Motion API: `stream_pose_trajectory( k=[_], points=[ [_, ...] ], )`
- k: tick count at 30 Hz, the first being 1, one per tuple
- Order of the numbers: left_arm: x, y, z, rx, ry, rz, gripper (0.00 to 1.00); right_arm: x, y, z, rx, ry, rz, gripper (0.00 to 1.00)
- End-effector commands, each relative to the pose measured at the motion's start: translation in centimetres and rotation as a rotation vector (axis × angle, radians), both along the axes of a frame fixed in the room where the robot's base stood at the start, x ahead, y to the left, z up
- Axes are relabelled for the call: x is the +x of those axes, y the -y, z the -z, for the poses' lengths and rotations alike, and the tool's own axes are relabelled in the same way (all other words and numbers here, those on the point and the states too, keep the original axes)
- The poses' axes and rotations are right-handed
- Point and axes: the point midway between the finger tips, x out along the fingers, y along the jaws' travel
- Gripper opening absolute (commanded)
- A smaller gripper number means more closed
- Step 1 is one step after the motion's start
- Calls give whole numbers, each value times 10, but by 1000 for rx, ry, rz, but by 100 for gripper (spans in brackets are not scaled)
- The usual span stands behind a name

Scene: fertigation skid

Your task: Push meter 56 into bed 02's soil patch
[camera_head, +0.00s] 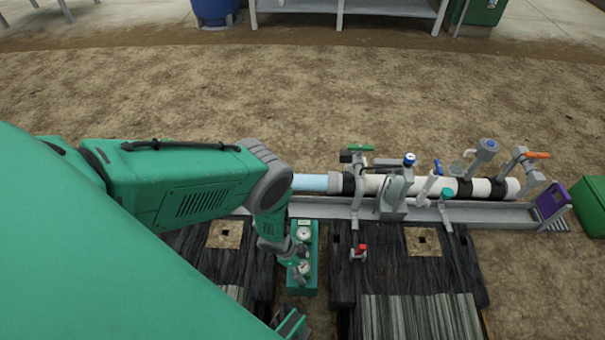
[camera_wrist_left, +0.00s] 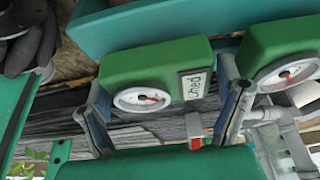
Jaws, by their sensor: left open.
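Two green meters with round white dials stand in a green tray (camera_head: 308,288) between the two beds. In the wrist view, one meter (camera_wrist_left: 155,75) with a dial and a small label is between the fingers of my left gripper (camera_wrist_left: 165,108); I cannot read the label surely. The second meter (camera_wrist_left: 285,55) is to its right. My left gripper (camera_head: 300,268) is open over the tray's near part in the head view and partly hides the meter there. Two square soil patches show, one at left (camera_head: 225,228) and one at right (camera_head: 422,233). No bed numbers are legible.
A pipe line (camera_head: 375,185) with valves runs along a grey rail behind the beds. A red-topped valve (camera_head: 360,251) stands right of the tray. Dark sheeting and slats cover the beds. A purple panel (camera_head: 551,201) and a green box (camera_head: 592,205) are at far right.

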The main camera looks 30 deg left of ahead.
Motion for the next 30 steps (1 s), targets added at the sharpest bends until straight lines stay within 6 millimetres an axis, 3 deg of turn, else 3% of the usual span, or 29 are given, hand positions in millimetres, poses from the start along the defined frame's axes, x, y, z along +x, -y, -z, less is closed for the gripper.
stream_pose_trajectory(
  k=[1, 4, 5, 11, 30],
  points=[
    [0, 0, 0, 0, 0, 0, 86, 0, 0, 0, 0, 0, 0, 40],
    [0, 0, 0, 0, 0, 0, 51, 0, 0, 0, 0, 0, 0, 40],
    [0, 0, 0, 0, 0, 0, 47, 0, 0, 0, 0, 0, 0, 40],
    [0, 0, -1, -1, 1, 0, 46, 0, 0, -1, 0, 0, 0, 40],
    [0, 0, -46, -1, 1, 0, 46, 0, 0, -38, 0, 0, 0, 40]
  ],
)
